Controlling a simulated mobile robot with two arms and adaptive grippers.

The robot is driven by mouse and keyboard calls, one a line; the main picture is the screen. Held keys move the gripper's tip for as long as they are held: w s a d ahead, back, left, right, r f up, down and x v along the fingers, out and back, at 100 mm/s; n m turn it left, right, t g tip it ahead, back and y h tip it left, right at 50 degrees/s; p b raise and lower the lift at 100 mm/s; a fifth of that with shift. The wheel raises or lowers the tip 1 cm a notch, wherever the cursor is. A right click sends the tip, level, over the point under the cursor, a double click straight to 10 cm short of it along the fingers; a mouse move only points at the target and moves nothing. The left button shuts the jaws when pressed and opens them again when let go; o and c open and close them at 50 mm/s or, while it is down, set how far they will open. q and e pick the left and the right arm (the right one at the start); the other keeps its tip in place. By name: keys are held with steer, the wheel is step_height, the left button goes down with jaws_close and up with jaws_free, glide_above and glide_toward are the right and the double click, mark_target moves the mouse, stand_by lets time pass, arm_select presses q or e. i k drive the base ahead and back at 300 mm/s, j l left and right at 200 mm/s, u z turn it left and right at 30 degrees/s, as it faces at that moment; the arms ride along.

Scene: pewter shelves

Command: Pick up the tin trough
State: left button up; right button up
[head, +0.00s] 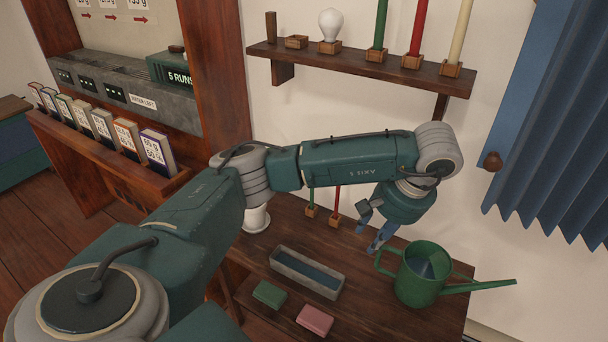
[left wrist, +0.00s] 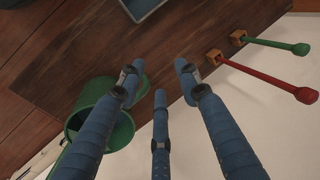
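The tin trough (head: 277,265) is a long grey open box with a dark blue inside. It sits on the wooden table (head: 390,325), left of the green watering can (head: 418,280). Part of the trough (left wrist: 143,7) shows at the top edge of the left wrist view. My left gripper (head: 371,236) hangs above the back of the table, right of and behind the trough. In the left wrist view its three blue fingers (left wrist: 157,80) are spread apart with nothing between them. My right gripper is not in view.
A green block (head: 269,294) and a pink block (head: 314,320) lie in front of the trough. Candle-like green and red sticks (head: 335,205) stand at the table's back. A wall shelf (head: 360,68) with a bulb and candles is above. A blue curtain (head: 545,120) hangs right.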

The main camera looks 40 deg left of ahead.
mark_target(329, 283)
steer(key=u, duration=1.3)
